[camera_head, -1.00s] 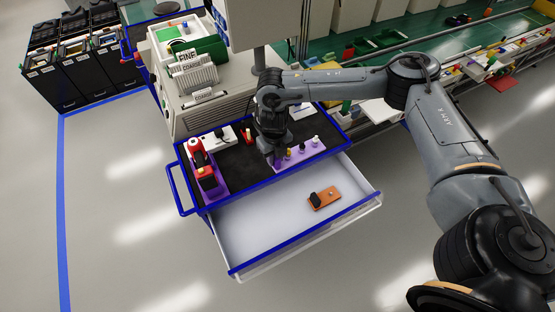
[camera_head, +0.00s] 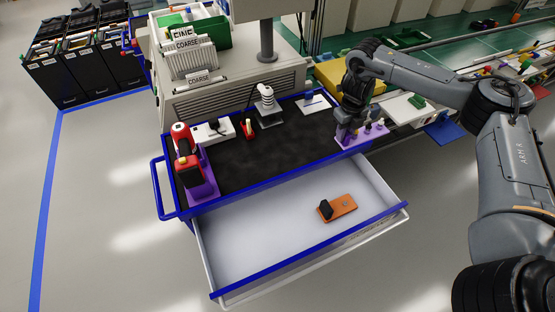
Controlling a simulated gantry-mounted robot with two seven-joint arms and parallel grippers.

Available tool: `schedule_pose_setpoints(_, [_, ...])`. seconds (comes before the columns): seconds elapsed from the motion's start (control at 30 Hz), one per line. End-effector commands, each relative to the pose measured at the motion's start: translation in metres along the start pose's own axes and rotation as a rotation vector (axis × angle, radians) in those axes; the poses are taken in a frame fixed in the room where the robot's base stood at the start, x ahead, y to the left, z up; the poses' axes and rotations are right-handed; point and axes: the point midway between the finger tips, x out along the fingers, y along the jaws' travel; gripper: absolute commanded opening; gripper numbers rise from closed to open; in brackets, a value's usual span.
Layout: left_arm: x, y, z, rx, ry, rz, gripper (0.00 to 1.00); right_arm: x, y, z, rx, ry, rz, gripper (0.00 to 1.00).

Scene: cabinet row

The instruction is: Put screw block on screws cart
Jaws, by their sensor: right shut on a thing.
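The screw block, a purple block (camera_head: 372,138) with several small pegs standing on it, is at the right end of the blue cart's black top (camera_head: 270,146). My right gripper (camera_head: 345,133) points down and is shut on the block's left part. The block overlaps the cart's right edge in the picture; I cannot tell whether it touches the top or hangs just above it. I cannot tell which cart is the screws cart. My left gripper is out of view.
The cart's drawer (camera_head: 270,245) is open, with an orange block (camera_head: 344,207) in it. On the top are a red tool in a purple holder (camera_head: 204,184) and a white device (camera_head: 267,110). A beige cabinet (camera_head: 220,90) stands behind. The top's middle is clear.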

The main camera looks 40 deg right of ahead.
Motion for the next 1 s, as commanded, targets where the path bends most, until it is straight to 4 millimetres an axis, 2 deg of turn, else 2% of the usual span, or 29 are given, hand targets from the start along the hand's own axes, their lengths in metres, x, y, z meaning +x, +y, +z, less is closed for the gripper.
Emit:
schedule_pose_setpoints(0.27, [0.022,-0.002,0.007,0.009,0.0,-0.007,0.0,0.023,0.017,0.026,-0.003,0.0,-0.004,0.0])
schedule_pose_setpoints(0.5, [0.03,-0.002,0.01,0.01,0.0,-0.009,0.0,0.05,0.043,0.068,-0.001,-0.001,-0.006,0.0])
schedule_pose_setpoints(0.63, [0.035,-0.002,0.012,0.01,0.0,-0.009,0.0,0.061,0.054,0.085,-0.001,-0.002,-0.005,0.0])
schedule_pose_setpoints(1.0, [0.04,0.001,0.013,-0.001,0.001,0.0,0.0,0.072,0.064,0.102,-0.001,-0.001,-0.002,0.0])
